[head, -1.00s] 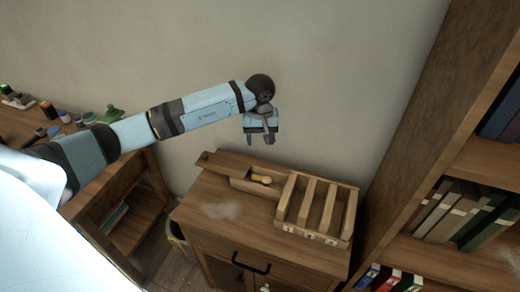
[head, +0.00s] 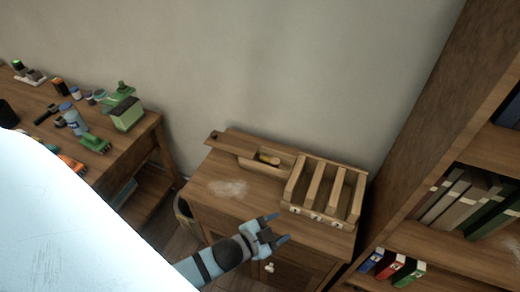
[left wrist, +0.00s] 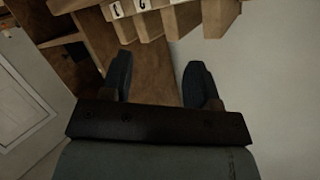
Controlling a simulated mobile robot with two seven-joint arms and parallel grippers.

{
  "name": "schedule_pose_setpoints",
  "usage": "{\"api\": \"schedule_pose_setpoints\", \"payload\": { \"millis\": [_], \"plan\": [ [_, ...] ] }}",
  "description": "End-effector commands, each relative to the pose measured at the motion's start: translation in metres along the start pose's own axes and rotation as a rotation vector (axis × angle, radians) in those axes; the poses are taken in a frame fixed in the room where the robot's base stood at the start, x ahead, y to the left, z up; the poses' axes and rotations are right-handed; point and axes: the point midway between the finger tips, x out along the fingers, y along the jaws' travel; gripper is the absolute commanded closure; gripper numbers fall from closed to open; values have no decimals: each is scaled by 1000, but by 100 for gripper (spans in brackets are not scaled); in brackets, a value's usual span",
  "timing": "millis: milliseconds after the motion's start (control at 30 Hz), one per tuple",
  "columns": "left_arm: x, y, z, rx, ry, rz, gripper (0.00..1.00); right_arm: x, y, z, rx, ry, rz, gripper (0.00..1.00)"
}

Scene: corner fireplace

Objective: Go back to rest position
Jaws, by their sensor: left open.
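My left gripper (head: 277,229) is open in the head view, at the front edge of the small wooden cabinet (head: 215,205). Nothing shows between its fingers. In the left wrist view its two dark fingers (left wrist: 160,80) stand apart with bare wood and wall behind them. A wooden rack (head: 325,188) with several numbered slots stands on the cabinet, beyond the gripper; its numbered edge shows at the top of the left wrist view (left wrist: 150,15). A wooden box (head: 245,150) with a small yellow item in it sits left of the rack. My right gripper is not in view.
A wooden table (head: 110,165) at the left holds bottles, a green box (head: 127,115) and brushes. A bookshelf (head: 430,200) with books stands close on the right. A bin (head: 184,212) stands on the floor left of the cabinet. The cabinet's left top is mostly clear.

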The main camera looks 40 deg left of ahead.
Motion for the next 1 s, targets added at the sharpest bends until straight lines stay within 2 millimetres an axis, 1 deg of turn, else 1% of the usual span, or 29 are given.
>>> {"api": "schedule_pose_setpoints", "payload": {
  "millis": [33, 100, 133, 200, 267, 467, 567, 667, 800, 900, 1000],
  "plan": [
    [-16, 13, 19, -153, -94, 18, 44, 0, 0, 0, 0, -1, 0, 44],
    [-32, 25, 38, -316, -189, 36, 44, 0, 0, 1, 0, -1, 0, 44],
    [-37, 30, 43, -366, -220, 41, 44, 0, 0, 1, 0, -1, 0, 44],
    [-45, 36, 51, -444, -264, 49, 44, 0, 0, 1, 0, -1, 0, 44],
    [-48, 39, 54, -474, -282, 52, 44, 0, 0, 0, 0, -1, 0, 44],
    [-48, 39, 54, -477, -284, 53, 44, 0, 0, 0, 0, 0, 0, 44],
    [-49, 38, 51, -476, -283, 53, 44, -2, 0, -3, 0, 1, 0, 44],
    [-53, 31, 39, -474, -283, 52, 44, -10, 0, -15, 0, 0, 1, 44],
    [-63, 17, 12, -473, -283, 48, 44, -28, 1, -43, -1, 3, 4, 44],
    [-69, 9, -3, -471, -282, 45, 44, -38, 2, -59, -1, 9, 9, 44],
    [-69, 7, -5, -470, -280, 42, 44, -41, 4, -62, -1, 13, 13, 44]
  ]
}}
